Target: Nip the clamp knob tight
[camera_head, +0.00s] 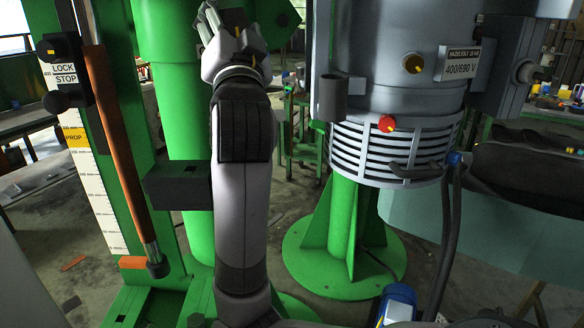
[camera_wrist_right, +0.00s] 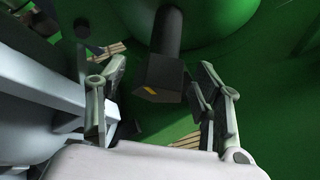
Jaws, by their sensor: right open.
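The clamp knob (camera_wrist_right: 163,76) is a dark, angular block with a yellow mark, on a black stem from a green surface in the right wrist view. My right gripper (camera_wrist_right: 161,82) is open, with one finger on each side of the knob. I cannot tell whether either finger touches it. In the head view my right gripper (camera_head: 228,42) is at the top, in front of the green column (camera_head: 186,100), and largely hides the knob there. My left gripper is not in view.
A LOCK/STOP box (camera_head: 62,72), a scale strip (camera_head: 98,205) and an orange-brown bar (camera_head: 118,150) stand left of the arm. A grey motor (camera_head: 375,85) with a red knob (camera_head: 386,123) stands on a green pedestal (camera_head: 345,225) at right. Cables hang beside it.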

